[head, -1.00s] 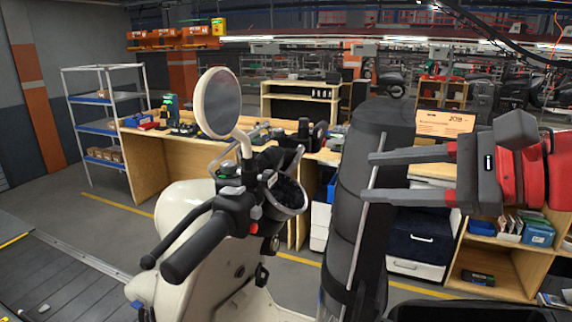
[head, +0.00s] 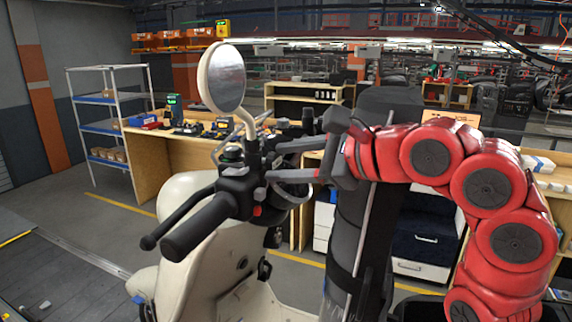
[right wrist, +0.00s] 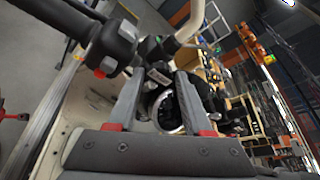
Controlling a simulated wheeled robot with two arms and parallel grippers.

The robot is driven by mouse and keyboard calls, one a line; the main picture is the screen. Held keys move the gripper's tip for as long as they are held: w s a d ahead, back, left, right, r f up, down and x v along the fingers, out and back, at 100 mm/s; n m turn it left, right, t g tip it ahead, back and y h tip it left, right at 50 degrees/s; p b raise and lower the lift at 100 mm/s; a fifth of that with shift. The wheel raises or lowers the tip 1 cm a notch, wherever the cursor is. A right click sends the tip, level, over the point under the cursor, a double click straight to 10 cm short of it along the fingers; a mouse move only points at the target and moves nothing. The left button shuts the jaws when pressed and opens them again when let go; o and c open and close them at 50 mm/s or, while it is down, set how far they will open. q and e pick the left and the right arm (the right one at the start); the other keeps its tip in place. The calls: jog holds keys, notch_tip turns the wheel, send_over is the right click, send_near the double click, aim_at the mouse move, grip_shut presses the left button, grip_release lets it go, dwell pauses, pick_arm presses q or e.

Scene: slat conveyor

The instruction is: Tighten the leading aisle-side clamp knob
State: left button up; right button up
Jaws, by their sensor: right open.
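The cream scooter (head: 190,215) stands at the centre-left, its black handlebar grip (head: 200,228) pointing toward me and a round mirror (head: 222,77) above. My right gripper (head: 270,162) reaches in from the right, fingers apart, beside the handlebar centre. In the right wrist view my gripper's open fingers (right wrist: 160,72) lie on either side of a round, bright-rimmed part (right wrist: 167,112). I cannot tell whether the fingers touch it. Nothing is visibly held. I cannot pick out the clamp knob in either view. My left gripper is not in view.
A tall dark padded shape (head: 375,215) stands behind my right arm. A wooden workbench (head: 150,165) with small items and a shelf rack (head: 100,127) stand behind the scooter. The slatted conveyor (head: 55,280) runs at the lower left. Grey floor lies between.

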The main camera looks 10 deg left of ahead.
grip_shut()
dwell(0.3)
